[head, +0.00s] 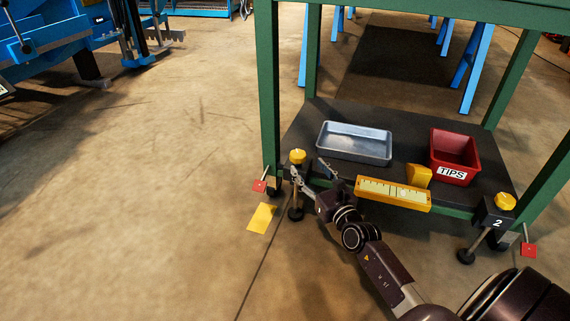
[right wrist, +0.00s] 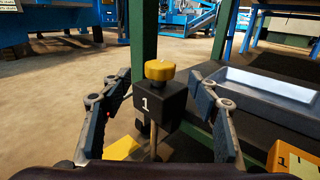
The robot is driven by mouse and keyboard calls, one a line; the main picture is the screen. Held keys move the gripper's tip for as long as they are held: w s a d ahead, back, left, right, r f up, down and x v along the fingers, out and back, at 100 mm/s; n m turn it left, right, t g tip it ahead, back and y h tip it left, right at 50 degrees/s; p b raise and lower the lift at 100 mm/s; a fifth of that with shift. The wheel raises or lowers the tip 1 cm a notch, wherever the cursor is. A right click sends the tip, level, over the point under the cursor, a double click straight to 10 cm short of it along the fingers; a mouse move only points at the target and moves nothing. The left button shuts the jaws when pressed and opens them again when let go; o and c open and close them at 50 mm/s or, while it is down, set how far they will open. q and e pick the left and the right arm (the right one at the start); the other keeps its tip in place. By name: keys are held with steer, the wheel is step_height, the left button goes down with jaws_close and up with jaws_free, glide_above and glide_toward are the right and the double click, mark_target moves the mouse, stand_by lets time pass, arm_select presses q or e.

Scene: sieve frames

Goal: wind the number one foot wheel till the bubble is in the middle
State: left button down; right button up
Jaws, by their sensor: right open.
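The number one foot wheel is a yellow knob (head: 297,156) at the green stand's front left corner. In the right wrist view the yellow knob (right wrist: 160,69) sits on a black block marked 1 (right wrist: 149,104), with a threaded rod below. My right gripper (head: 309,169) is open at this corner. In the right wrist view its fingers (right wrist: 160,78) stand apart, one on each side of the knob and block, with gaps showing. The yellow level (head: 393,205) lies along the front rail with a pale marked window; I cannot make out its bubble. My left gripper is out of view.
A metal tray (head: 354,157) and a red TIPS bin (head: 469,182) stand on the black shelf. Wheel number two (head: 505,201) is at the front right corner. A green post (head: 269,105) rises beside wheel one. A yellow sheet (head: 262,217) lies on the floor; floor to the left is clear.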

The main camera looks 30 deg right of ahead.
mark_target(302, 159)
steer(key=w+b, duration=0.1)
steer(key=w, duration=0.1)
steer(key=w+b, duration=0.1)
steer(key=w, duration=0.1)
steer(key=w+b, duration=0.1)
steer(key=w, duration=0.1)
steer(key=shift+w+d+f+b, duration=0.1)
steer(key=shift+w+d+b, duration=0.05)
steer(key=shift+d+b, duration=0.2)
steer(key=shift+w+d, duration=0.1)
steer(key=shift+w, duration=0.55)
steer(key=shift+c, duration=0.2)
